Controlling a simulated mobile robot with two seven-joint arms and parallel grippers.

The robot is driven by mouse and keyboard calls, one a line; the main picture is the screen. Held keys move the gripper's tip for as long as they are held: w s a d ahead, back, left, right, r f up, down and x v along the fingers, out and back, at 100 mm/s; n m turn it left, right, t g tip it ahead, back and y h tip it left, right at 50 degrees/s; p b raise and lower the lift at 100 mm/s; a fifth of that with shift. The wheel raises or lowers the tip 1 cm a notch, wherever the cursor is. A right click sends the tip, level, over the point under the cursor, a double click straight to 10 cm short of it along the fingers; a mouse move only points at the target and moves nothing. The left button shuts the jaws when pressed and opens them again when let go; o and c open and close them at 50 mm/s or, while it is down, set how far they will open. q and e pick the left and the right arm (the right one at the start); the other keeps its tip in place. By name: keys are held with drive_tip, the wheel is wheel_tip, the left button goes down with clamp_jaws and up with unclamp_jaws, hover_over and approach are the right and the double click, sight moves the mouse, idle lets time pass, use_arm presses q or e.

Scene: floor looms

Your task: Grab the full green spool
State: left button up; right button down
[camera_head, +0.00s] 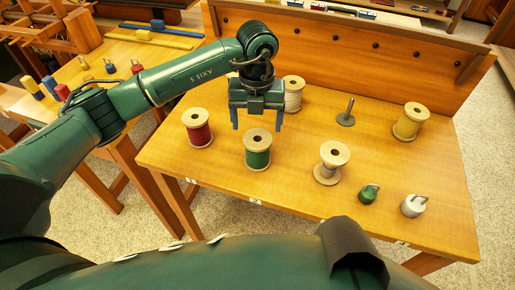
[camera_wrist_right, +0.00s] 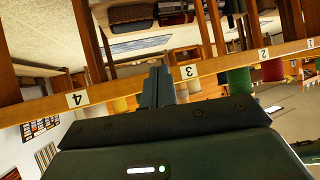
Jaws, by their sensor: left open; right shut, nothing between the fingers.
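The full green spool (camera_head: 257,158) stands upright on the wooden table, wound thickly with green thread between pale wooden flanges. My left gripper (camera_head: 257,119) is open and points down above and just behind it in the head view, with nothing between its fingers and apart from the spool. My right gripper (camera_wrist_right: 159,75) is shut and empty in the right wrist view, near the table's numbered edge. That view looks upside down, and a green spool (camera_wrist_right: 240,79) shows there beyond the edge. The right fingers are not visible in the head view.
A red spool (camera_head: 199,134) stands left of the green one, a cream spool (camera_head: 292,97) behind, a nearly bare spool (camera_head: 327,171) to the right.

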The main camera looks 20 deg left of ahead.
sight(258, 144)
use_arm(q)
drive_tip(key=f, duration=0.2)
drive_tip(key=f+p, duration=0.1)
drive_tip(key=f, duration=0.4)
drive_tip(key=shift+s+d+f, duration=0.2)
drive_tip(key=shift+s+f, duration=0.05)
drive_tip(key=shift+s, duration=0.05)
drive_tip(key=c, duration=1.1)
drive_tip(key=shift+r, duration=0.1)
drive_tip(key=shift+c, duration=0.2)
